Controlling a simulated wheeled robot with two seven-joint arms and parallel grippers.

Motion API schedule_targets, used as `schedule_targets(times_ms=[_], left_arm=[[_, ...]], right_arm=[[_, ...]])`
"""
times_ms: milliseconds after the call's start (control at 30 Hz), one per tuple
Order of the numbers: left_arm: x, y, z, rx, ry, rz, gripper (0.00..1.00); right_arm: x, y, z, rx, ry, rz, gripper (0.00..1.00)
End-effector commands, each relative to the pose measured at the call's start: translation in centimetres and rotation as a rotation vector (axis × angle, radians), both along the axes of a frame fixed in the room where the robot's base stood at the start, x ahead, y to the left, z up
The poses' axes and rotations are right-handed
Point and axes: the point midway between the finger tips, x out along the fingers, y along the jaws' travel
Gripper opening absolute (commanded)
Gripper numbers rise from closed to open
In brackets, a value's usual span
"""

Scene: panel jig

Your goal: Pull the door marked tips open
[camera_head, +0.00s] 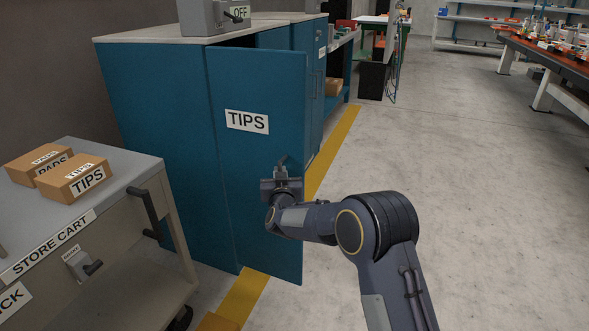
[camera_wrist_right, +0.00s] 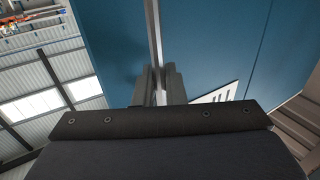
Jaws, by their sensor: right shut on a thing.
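The blue cabinet door marked TIPS (camera_head: 258,85) stands partly open, swung out from the cabinet front on its left edge. Its white label (camera_head: 247,121) faces me. My right gripper (camera_head: 282,178) is at the door's handle (camera_head: 283,163), near the free right edge, and is shut on it. In the right wrist view, the gripper's fingers (camera_wrist_right: 160,85) close around the grey handle bar (camera_wrist_right: 155,35), with the blue door (camera_wrist_right: 210,45) behind. The gripper hides part of the handle. My left gripper is not in view.
The store cart (camera_head: 115,165) with boxes (camera_head: 75,183) stands at left, close to the cabinet. A grey switch box marked OFF (camera_head: 205,17) sits on the cabinet top. A yellow floor line (camera_head: 333,150) runs past the cabinet. The floor at right (camera_head: 460,180) is clear.

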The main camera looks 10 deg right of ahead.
Motion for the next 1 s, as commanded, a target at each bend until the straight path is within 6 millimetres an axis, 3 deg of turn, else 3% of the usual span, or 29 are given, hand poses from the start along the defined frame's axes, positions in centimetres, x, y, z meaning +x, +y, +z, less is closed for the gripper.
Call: schedule_targets(times_ms=[100, 433, 467, 567, 867, 1000], left_arm=[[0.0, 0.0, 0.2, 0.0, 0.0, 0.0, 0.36], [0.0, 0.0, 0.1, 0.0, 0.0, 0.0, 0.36], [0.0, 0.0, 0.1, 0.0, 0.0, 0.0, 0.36], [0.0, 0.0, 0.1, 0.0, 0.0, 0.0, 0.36], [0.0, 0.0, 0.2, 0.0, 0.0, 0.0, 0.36], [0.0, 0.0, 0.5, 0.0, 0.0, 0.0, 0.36]], right_arm=[[0.0, 0.9, 0.1, -0.004, -0.002, 0.005, 0.0], [0.0, 1.0, 0.2, -0.002, -0.003, 0.006, 0.0], [0.0, 1.0, 0.2, -0.002, -0.003, 0.006, 0.13], [0.0, 0.9, 0.2, -0.002, -0.003, 0.005, 0.24], [-0.1, 0.6, 0.1, 0.0, -0.002, 0.0, 0.24], [-1.1, 0.8, 0.2, 0.0, 0.0, 0.001, 0.24]])
